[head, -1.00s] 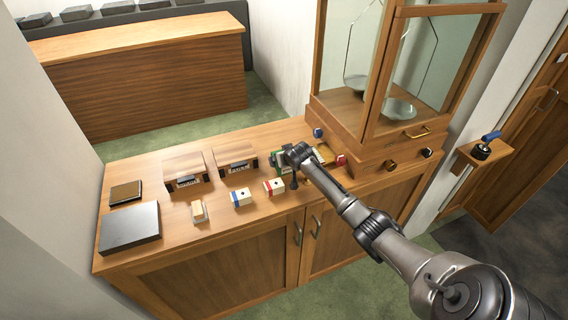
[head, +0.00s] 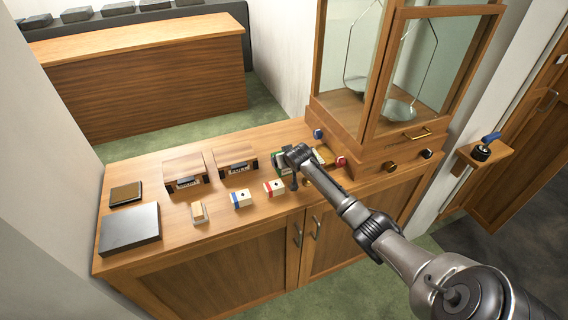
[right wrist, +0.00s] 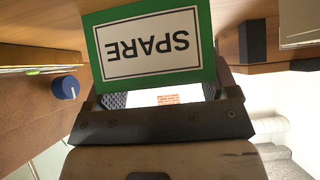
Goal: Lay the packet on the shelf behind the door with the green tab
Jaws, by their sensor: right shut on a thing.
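My right gripper (head: 294,170) is low over the right part of the wooden counter, in front of the glass case. In the right wrist view it is shut on a flat, green-bordered thing with a white label reading SPARE upside down, which looks like the packet (right wrist: 152,45). In the head view its green edge (head: 280,160) shows beside the gripper; my wrist hides most of it. I cannot tell whether it touches the counter. No green tab on a door and no shelf behind a door can be made out. My left gripper is out of view.
The glass balance case (head: 385,120) with knobs stands close behind and right of the gripper. Two wooden blocks (head: 236,162), small blue- and red-marked boxes (head: 242,199), and a grey slab (head: 130,229) stand left. Cupboard doors (head: 330,235) are below. The counter's front strip is mostly clear.

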